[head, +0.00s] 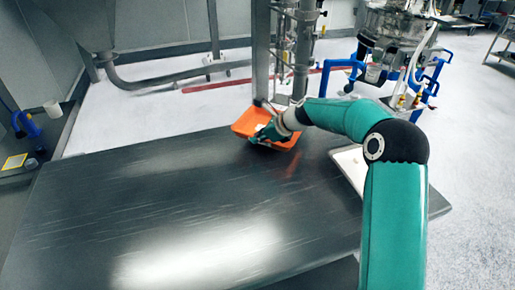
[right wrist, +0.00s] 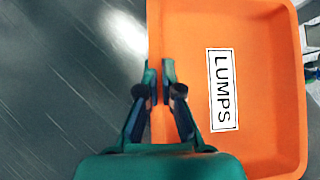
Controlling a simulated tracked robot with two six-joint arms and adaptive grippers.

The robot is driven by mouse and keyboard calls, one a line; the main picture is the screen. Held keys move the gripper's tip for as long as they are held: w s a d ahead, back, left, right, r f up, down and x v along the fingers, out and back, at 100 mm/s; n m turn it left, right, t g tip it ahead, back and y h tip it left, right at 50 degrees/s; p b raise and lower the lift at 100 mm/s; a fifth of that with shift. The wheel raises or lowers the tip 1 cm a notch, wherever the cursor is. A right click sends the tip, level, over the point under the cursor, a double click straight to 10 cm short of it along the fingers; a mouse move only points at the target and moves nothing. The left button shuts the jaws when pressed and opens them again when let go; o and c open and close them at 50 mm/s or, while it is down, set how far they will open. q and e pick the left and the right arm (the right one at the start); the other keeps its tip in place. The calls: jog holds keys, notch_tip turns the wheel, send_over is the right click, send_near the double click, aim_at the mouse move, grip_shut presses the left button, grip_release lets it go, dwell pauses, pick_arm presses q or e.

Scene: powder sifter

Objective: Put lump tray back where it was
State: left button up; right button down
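The lump tray (head: 246,124) is a shallow orange tray at the far edge of the dark table. In the right wrist view its orange floor (right wrist: 190,45) carries a white label reading LUMPS (right wrist: 222,90). My right gripper (head: 258,137) is at the tray's near side. In the right wrist view, the fingers (right wrist: 159,76) stand close together on both sides of the tray's rim, pinching it. The tray looks slightly tilted in the head view; I cannot tell whether it touches the table. My arm hides part of it. My left gripper is not in view.
The dark metal table (head: 150,215) is mostly bare. A white tray (head: 349,160) lies at its right, partly behind my arm. A metal post (head: 261,55) and pipework rise just beyond the orange tray. A machine with blue-capped legs (head: 395,40) stands farther back right.

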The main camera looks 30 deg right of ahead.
jog(key=shift+f, duration=2)
jog(key=shift+f+b, duration=0.1)
jog(key=shift+b, duration=0.2)
jog(key=c, duration=1.3)
grip_release()
jog(key=v, duration=1.2)
